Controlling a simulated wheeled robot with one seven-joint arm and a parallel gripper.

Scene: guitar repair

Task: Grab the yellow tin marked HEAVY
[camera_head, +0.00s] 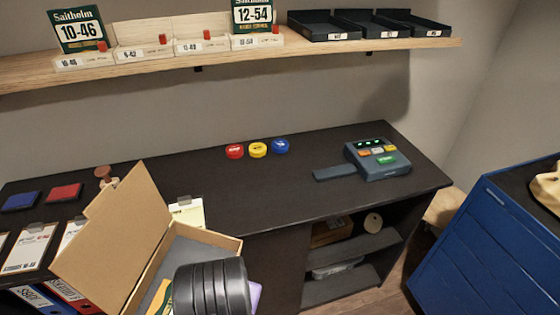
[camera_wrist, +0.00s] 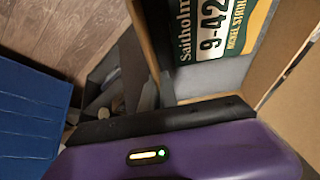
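The yellow tin (camera_head: 258,149) is small and round and sits on the dark workbench between a red tin (camera_head: 235,151) and a blue tin (camera_head: 281,146). Its lettering is too small to read. The wrist view does not show it. My gripper (camera_wrist: 165,119) shows as a purple body with a black edge at the bottom of the wrist view. It is by the open cardboard box, well apart from the tins and nearer the camera.
The open cardboard box (camera_head: 118,235) stands at the front left with a Saitholm 9-42 string packet (camera_wrist: 215,30) inside. A grey device (camera_head: 378,160) sits right of the tins. A shelf (camera_head: 230,55) overhangs behind. The bench in front of the tins is clear.

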